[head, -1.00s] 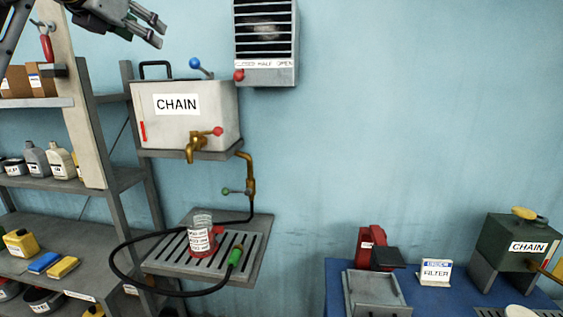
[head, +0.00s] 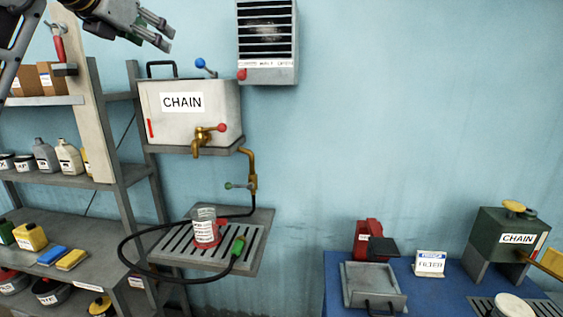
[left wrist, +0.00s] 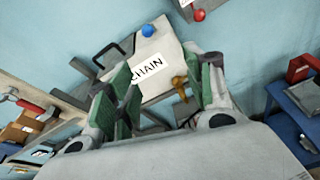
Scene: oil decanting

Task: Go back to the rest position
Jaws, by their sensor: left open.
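My left gripper (head: 168,32) is at the upper left of the head view, above and in front of the grey tank labelled CHAIN (head: 190,119). Its fingers are apart and nothing is between them. In the left wrist view the open green-padded fingers (left wrist: 157,95) show with the tank (left wrist: 160,60) beyond them. My right gripper is in neither view.
A shelf unit (head: 130,175) with bottles and tins stands at the left. A black hose with a green end (head: 238,247) lies over the tray. A vent box (head: 268,72) hangs on the wall. A blue table (head: 437,289) at the right holds a green CHAIN tank (head: 508,245). The wall between is clear.

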